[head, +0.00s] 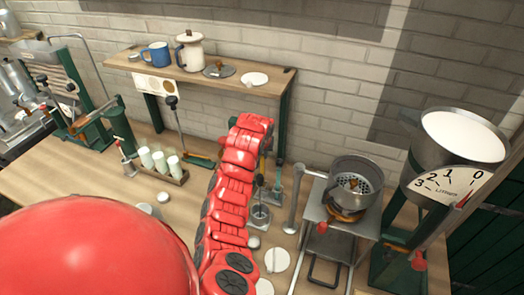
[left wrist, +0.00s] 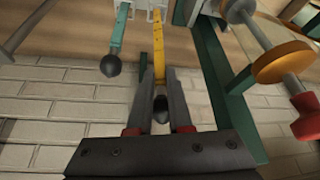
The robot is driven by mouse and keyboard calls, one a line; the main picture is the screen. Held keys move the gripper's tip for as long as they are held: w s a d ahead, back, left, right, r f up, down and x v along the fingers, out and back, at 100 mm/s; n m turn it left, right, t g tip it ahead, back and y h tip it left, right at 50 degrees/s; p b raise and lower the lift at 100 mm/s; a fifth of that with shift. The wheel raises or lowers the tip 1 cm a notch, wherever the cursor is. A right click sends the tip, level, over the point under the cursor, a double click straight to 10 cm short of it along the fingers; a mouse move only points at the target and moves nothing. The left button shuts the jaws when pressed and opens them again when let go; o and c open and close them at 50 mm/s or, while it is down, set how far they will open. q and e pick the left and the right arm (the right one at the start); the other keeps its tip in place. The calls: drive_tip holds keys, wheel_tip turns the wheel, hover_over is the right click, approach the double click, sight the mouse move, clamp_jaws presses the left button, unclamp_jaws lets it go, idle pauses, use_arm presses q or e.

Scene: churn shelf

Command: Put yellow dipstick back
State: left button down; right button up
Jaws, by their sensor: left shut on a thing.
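The yellow dipstick (left wrist: 159,42) is a thin marked strip with a dark knob (left wrist: 160,108) at one end. My left gripper (left wrist: 158,82) is shut on it just by the knob. The strip's far end reaches the pale holder (left wrist: 135,6) at the top of the left wrist view; I cannot tell if it is seated in it. A teal dipstick (left wrist: 117,28) with a dark round knob is beside it, apart from my fingers. In the head view my red left arm hides most of the gripper and the yellow dipstick. My right gripper is not in view.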

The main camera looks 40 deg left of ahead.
use_arm(q)
drive_tip(key=shift+f+b, duration=1.2)
drive_tip(key=shift+f, duration=1.45)
drive_tip(key=c, duration=0.8)
unclamp_jaws()
drive_tip(key=shift+o, duration=0.2)
drive_tip(key=shift+r, duration=0.15)
drive_tip(key=shift+s+d+r+b, duration=0.1)
drive_tip(key=shift+s+r+b, duration=0.15)
drive_tip(key=shift+r+b, duration=0.25)
wheel_tip(320, 180, up, 14)
drive_tip(key=r+p, duration=0.1)
drive_tip(key=p, duration=0.2)
hover_over(262, 165)
drive_tip(key=s+d, duration=0.4)
drive_tip(key=s, duration=0.4)
drive_tip(key=shift+w+d+f, duration=0.15)
drive_tip(key=shift+w+f, duration=0.05)
drive_tip(key=shift+f, duration=0.05)
drive_tip(key=shift+f, duration=0.15)
